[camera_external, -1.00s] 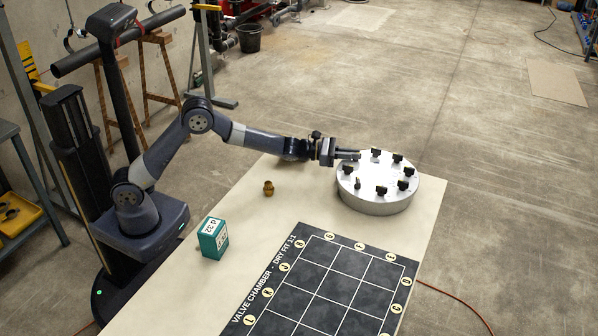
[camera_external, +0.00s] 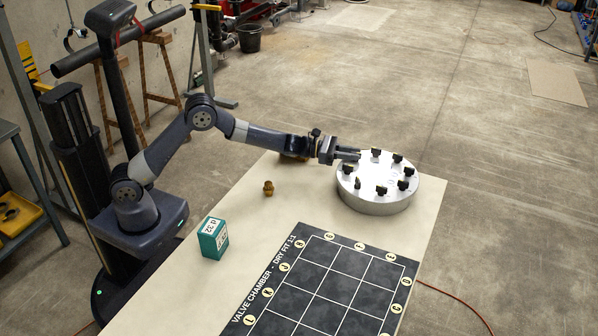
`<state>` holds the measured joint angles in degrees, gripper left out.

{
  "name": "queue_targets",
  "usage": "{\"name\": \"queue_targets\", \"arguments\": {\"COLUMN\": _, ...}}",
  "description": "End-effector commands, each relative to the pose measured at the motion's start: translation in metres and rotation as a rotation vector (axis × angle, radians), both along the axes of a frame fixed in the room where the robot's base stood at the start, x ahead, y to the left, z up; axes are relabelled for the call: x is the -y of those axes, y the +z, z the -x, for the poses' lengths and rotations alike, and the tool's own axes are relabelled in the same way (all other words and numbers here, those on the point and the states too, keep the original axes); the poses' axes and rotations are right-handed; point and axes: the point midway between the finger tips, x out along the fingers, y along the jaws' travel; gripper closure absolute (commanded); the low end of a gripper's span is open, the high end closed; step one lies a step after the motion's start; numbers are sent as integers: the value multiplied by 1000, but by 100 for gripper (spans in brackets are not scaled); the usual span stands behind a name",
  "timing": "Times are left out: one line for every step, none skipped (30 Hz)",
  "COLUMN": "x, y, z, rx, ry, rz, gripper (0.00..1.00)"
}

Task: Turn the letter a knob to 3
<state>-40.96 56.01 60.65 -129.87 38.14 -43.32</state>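A round grey-white drum (camera_external: 372,203) stands at the far right end of the table. Several black knobs sit in a ring on its top, among them a rear knob (camera_external: 376,154), a left knob (camera_external: 348,169) and a front knob (camera_external: 381,190). Their letters and numbers are too small to read, so I cannot tell which is knob a. My gripper (camera_external: 357,154) is level at the drum's left rear edge, with its fingers reaching over the rim near the rear and left knobs. Whether the fingers are apart or touch a knob cannot be made out.
A small brass fitting (camera_external: 268,188) stands on the cream table (camera_external: 237,271). A teal box (camera_external: 213,239) stands at its left edge. A black gridded mat (camera_external: 318,281) with round letter marks covers the front. Bare table lies between fitting and drum.

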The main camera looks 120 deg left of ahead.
Motion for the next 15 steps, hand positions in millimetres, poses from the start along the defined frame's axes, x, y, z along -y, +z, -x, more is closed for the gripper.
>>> {"name": "queue_targets", "arguments": {"x": 0, "y": 0, "z": 0, "rx": 0, "ry": 0, "rz": 0, "gripper": 72}}
{"name": "queue_targets", "arguments": {"x": 0, "y": 0, "z": 0, "rx": 0, "ry": 0, "rz": 0, "gripper": 70}}
{"name": "queue_targets", "arguments": {"x": 0, "y": 0, "z": 0, "rx": 0, "ry": 0, "rz": 0, "gripper": 67}}
{"name": "queue_targets", "arguments": {"x": 0, "y": 0, "z": 0, "rx": 0, "ry": 0, "rz": 0, "gripper": 67}}
{"name": "queue_targets", "arguments": {"x": 0, "y": 0, "z": 0, "rx": 0, "ry": 0, "rz": 0, "gripper": 67}}
{"name": "queue_targets", "arguments": {"x": 0, "y": 0, "z": 0, "rx": 0, "ry": 0, "rz": 0, "gripper": 67}}
{"name": "queue_targets", "arguments": {"x": 0, "y": 0, "z": 0, "rx": 0, "ry": 0, "rz": 0, "gripper": 67}}
{"name": "queue_targets", "arguments": {"x": 0, "y": 0, "z": 0, "rx": 0, "ry": 0, "rz": 0, "gripper": 67}}
{"name": "queue_targets", "arguments": {"x": 0, "y": 0, "z": 0, "rx": -1, "ry": 0, "rz": 0, "gripper": 67}}
{"name": "queue_targets", "arguments": {"x": 0, "y": 0, "z": 0, "rx": -1, "ry": 0, "rz": 0, "gripper": 67}}
{"name": "queue_targets", "arguments": {"x": 0, "y": 0, "z": 1, "rx": -1, "ry": 0, "rz": 0, "gripper": 67}}
{"name": "queue_targets", "arguments": {"x": 0, "y": 0, "z": 3, "rx": 0, "ry": 0, "rz": 0, "gripper": 67}}
{"name": "queue_targets", "arguments": {"x": 1, "y": 0, "z": 4, "rx": 0, "ry": 0, "rz": -1, "gripper": 67}}
{"name": "queue_targets", "arguments": {"x": 1, "y": 0, "z": 6, "rx": 0, "ry": 0, "rz": -1, "gripper": 67}}
{"name": "queue_targets", "arguments": {"x": 2, "y": 0, "z": 10, "rx": -1, "ry": 1, "rz": 0, "gripper": 67}}
